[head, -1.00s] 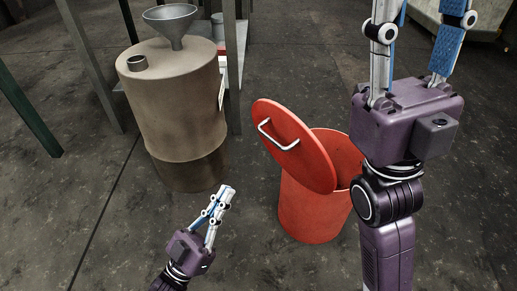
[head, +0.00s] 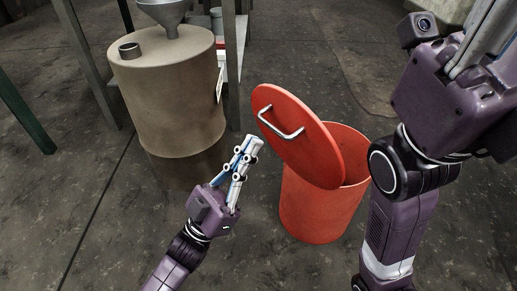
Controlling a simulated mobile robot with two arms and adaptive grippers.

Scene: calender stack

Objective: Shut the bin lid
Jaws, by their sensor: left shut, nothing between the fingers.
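A red bin (head: 315,210) stands on the floor in the middle of the head view. Its round red lid (head: 300,148), with a metal bar handle (head: 280,127), is tilted up on the bin's left side, so the bin's opening shows at the right. My left gripper (head: 252,145) is shut and empty, just left of the lid and apart from it by a small gap. My right arm rises at the right; its gripper's fingertips are cut off by the top right edge, so I cannot tell its jaw state.
A large tan drum (head: 170,90) with a metal funnel (head: 163,12) stands at the left, behind my left gripper. Grey frame legs (head: 90,60) and a green post (head: 25,113) stand near it. The floor behind the bin is clear.

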